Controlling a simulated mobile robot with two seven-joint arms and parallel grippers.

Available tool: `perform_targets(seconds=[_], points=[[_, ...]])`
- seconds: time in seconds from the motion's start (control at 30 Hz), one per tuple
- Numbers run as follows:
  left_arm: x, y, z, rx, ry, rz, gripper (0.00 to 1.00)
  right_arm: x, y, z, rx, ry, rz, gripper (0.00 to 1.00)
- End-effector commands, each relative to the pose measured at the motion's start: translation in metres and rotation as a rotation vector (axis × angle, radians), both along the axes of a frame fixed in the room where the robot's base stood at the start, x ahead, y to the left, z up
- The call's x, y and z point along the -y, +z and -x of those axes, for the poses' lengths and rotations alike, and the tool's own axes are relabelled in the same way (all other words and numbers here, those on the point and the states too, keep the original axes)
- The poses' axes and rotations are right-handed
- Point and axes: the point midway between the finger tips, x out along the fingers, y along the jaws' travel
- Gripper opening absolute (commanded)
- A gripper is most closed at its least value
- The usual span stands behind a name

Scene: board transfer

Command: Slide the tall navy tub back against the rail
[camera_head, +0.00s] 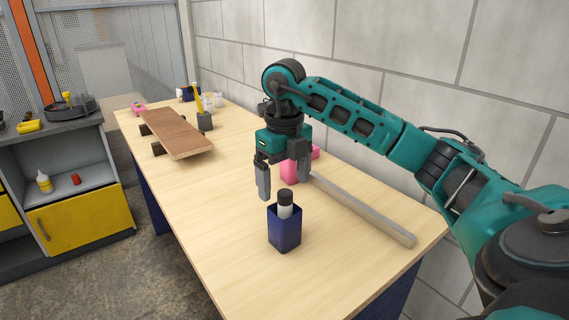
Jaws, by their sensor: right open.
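The tall navy tub (285,235) stands upright on the wooden table, with a white bottle with a black cap (285,204) sticking up out of it. A long grey rail (362,210) lies on the table behind and to the right of the tub, with bare tabletop between them. My right gripper (284,188) is open above and just behind the tub, its two fingers pointing down. It holds nothing that I can see. A pink object (293,172) is partly hidden behind the gripper. My left gripper is not in view.
A brown board (176,133) rests on dark supports at the table's far left. A dark block (205,122) and several small items stand near the far end. A grey cabinet with a yellow door (80,215) is left of the table. The table's left middle is clear.

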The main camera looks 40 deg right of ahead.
Motion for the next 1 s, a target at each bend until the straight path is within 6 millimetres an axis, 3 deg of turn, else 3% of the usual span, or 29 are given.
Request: perform_targets(seconds=[0.2,0.4,0.87,1.0], points=[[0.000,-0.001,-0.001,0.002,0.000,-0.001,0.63,0.000,-0.043,0.001,-0.004,0.000,0.000,0.92],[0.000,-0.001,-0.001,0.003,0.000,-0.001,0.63,0.000,-0.069,0.001,-0.002,0.000,0.000,0.92],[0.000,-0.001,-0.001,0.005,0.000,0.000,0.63,0.000,-0.079,0.000,0.001,0.000,0.000,0.92],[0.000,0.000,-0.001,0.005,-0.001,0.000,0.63,0.000,-0.079,0.000,0.001,0.000,0.000,0.79]])
